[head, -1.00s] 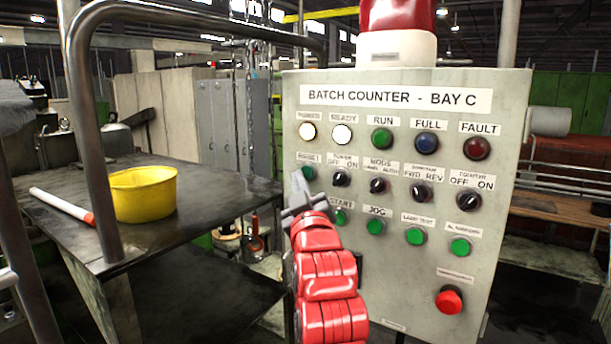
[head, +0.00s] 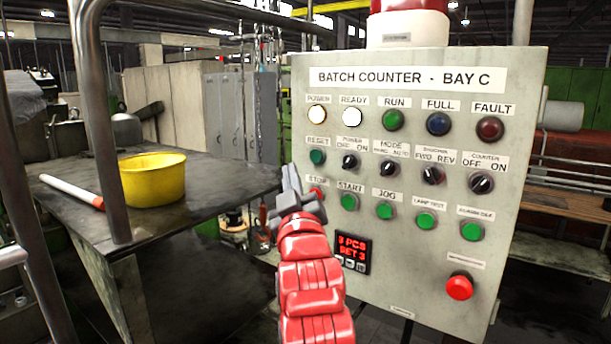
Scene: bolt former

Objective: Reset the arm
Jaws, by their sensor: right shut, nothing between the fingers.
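My right gripper (head: 291,180) is in the middle of the head view, at the end of my red arm. It is shut and empty, pointing up. It shows in front of the left edge of the grey control panel (head: 405,275), below and left of the green RESET button (head: 317,157). It partly covers the red STOP button (head: 316,193). The POWER lamp (head: 317,115) and READY lamp (head: 352,117) are lit white. The counter display (head: 352,250) reads "3 PCS SET 3" in red. My left gripper is not in view.
A dark metal table (head: 235,178) at left carries a yellow bucket (head: 153,180) and a white stick with a red end (head: 70,191). A thick metal rail (head: 103,120) rises in front of it. A red mushroom button (head: 459,287) is low on the panel.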

